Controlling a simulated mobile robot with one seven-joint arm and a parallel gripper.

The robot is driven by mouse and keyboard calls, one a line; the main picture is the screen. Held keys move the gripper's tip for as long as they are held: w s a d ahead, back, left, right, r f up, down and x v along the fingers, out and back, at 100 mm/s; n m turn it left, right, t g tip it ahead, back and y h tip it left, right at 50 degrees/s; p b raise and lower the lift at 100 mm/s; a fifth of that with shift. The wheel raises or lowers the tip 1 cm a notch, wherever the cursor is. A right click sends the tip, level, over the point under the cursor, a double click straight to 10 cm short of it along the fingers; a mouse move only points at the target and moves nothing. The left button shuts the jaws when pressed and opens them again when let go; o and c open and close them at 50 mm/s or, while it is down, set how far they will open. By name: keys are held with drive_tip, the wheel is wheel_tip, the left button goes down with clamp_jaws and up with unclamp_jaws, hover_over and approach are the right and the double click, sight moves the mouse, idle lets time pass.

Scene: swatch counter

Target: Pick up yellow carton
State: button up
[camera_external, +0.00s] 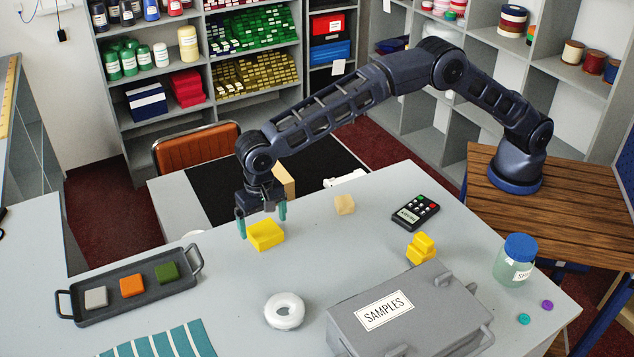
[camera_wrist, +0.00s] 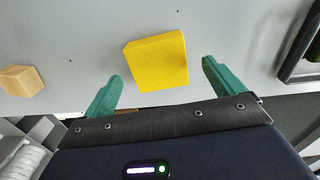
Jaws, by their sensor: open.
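The yellow carton (camera_external: 265,235) is a small box lying on the grey counter, left of the counter's middle. In the wrist view the yellow carton (camera_wrist: 157,62) sits ahead of and between the fingertips. My gripper (camera_external: 262,224) is just above or beside the carton, pointing down, with its two teal fingers apart. The wrist view shows my gripper (camera_wrist: 162,75) open and empty, with a gap on each side of the carton.
A beige block (camera_external: 344,204) and a calculator (camera_external: 415,211) lie to the right. A dark tray (camera_external: 128,290) with three coloured swatches is at left.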

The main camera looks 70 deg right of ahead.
sight(264, 230)
wheel_tip(264, 230, down, 4)
drive_tip(key=shift+d+r, duration=0.1)
drive_tip(key=shift+r, duration=0.1)
drive_tip(key=shift+c, duration=0.2)
drive_tip(key=c, duration=1)
